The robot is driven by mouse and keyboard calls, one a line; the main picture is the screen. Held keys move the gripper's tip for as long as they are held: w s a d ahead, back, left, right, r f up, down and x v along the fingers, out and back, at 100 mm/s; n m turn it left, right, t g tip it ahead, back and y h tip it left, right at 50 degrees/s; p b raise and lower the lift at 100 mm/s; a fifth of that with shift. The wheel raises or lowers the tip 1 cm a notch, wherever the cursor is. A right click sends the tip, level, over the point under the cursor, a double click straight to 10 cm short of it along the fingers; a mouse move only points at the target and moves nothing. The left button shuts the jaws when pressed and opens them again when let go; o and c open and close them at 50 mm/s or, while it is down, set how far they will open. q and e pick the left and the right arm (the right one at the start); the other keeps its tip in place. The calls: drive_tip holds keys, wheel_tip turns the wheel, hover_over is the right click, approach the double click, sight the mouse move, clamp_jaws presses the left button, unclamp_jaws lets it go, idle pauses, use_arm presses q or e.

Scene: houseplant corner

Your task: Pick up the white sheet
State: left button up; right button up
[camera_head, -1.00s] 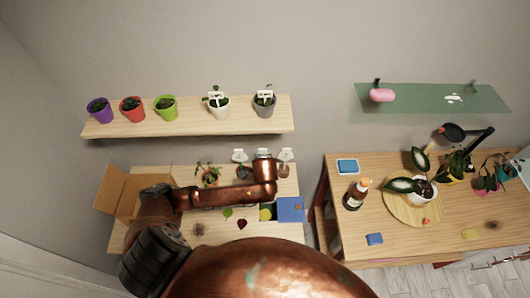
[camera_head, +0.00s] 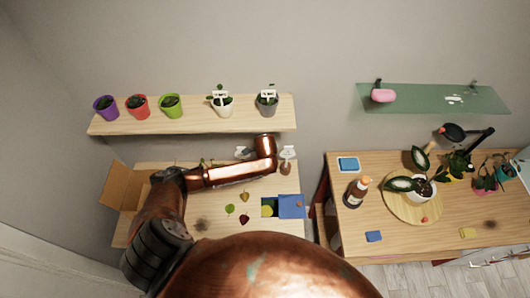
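I cannot make out a white sheet with certainty. A small white patch (camera_head: 453,98) shows at the green glass shelf on the right, too small to identify. Small white cards stand in the white pot (camera_head: 222,106) and the grey pot (camera_head: 267,106) on the wall shelf, and more white labels (camera_head: 288,152) show at the back of the lower left table. My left arm reaches in from the lower left and bends over that table. Its gripper cannot be made out beyond the copper wrist. My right gripper is not in view.
The wooden wall shelf (camera_head: 190,122) holds several pots above the left table (camera_head: 180,236). An open cardboard box (camera_head: 124,186), loose leaves and a blue box (camera_head: 291,206) are on that table. The right table (camera_head: 345,230) carries a brown bottle (camera_head: 355,191), plants and sponges.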

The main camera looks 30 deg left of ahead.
use_arm(q)
drive_tip(key=c, duration=0.8)
clamp_jaws()
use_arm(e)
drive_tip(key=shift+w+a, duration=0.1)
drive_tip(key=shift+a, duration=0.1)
